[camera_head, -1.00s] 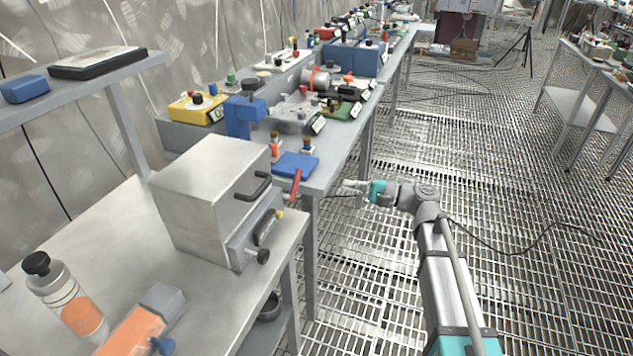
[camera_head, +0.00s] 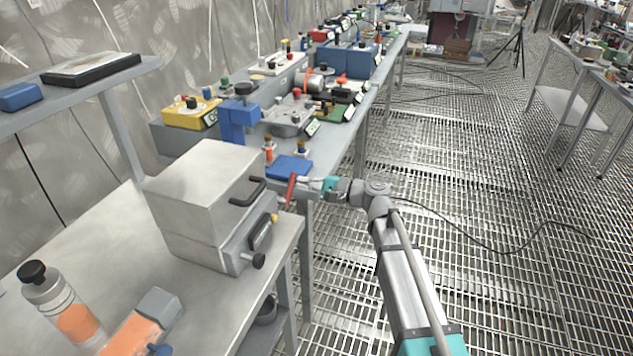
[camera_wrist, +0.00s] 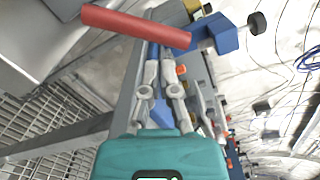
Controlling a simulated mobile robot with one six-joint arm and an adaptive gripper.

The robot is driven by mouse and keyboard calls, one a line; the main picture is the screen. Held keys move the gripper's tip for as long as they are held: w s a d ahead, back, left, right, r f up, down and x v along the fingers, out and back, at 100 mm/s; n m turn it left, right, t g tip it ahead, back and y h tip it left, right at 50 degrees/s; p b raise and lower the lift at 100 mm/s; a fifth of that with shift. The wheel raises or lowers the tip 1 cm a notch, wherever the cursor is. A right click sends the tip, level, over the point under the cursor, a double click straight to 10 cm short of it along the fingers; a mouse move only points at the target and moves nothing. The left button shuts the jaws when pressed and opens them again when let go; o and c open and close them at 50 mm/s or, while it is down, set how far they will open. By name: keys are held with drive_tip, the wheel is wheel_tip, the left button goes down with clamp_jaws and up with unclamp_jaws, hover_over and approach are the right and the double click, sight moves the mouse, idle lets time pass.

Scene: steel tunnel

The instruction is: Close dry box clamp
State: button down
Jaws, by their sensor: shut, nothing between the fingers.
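The dry box (camera_head: 205,195) is a grey metal box at the bench's right edge, with a black handle (camera_head: 248,192) and a small control panel on its right face. The clamp's red lever (camera_head: 291,190) sticks up at the box's far right side. In the wrist view the red lever (camera_wrist: 135,27) lies across the top, just beyond the fingertips. My gripper (camera_head: 304,184) is shut and empty, close to the right of the lever. I cannot tell whether the fingers touch it. It also shows in the wrist view (camera_wrist: 160,62). The clamp's base is hidden behind the box.
A blue flat block (camera_head: 288,167) and small bottles stand on the far bench beyond the lever. A blue vise-like device (camera_head: 240,120) is behind them. The grated floor right of the benches is open.

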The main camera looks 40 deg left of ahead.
drive_tip(key=shift+s+d+r+p, duration=0.15)
drive_tip(key=shift+s+r, duration=0.1)
drive_tip(key=shift+s, duration=0.3)
drive_tip(key=shift+s+r+p, duration=0.15)
drive_tip(key=shift+s+r, duration=0.1)
drive_tip(key=shift+s, duration=0.3)
